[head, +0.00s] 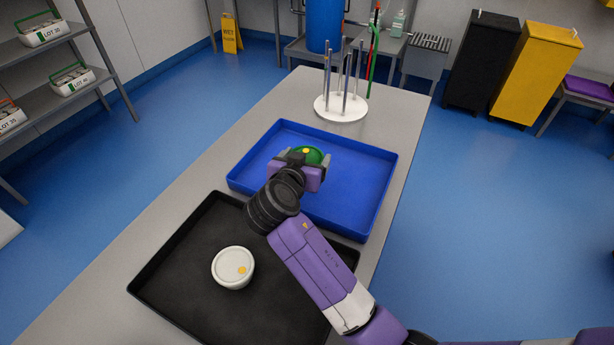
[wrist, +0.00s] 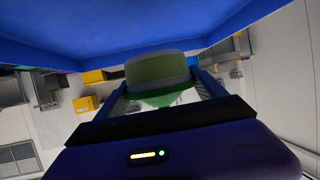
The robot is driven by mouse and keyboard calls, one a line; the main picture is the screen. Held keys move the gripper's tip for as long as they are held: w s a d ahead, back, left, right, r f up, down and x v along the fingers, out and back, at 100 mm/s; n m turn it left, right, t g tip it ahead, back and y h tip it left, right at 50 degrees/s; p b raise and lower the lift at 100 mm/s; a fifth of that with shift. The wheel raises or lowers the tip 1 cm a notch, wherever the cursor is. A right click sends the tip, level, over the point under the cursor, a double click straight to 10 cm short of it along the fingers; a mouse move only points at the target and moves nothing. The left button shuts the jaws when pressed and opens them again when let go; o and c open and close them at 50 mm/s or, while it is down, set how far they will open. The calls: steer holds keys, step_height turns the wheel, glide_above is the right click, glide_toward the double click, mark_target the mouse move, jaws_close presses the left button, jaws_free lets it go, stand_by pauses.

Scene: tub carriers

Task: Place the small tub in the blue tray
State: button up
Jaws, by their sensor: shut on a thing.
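My gripper (head: 301,162) is over the blue tray (head: 350,222), shut on a tub with a green lid (head: 310,154). A yellow dot is on that lid. In the wrist view the green tub (wrist: 160,72) sits between my two fingers, against the blue tray (wrist: 60,40). I cannot tell whether the tub touches the tray floor. My gripper hides part of the tub. A white tub (head: 232,262) with a yellow dot stands upright in the black tray and looks larger than the green one.
The black tray (head: 180,285) is in front of the blue tray on the grey table (head: 110,260). A white round stand with several upright rods (head: 342,106) is behind the blue tray. The rest of the blue tray is empty.

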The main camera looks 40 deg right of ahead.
steer(key=shift+f, duration=3.8)
steer(key=shift+f, duration=0.1)
steer(key=o, duration=1.5)
steer(key=shift+o, duration=0.2)
steer(key=b+v, duration=0.1)
steer(key=v, duration=1.1)
steer(key=shift+a, duration=0.1)
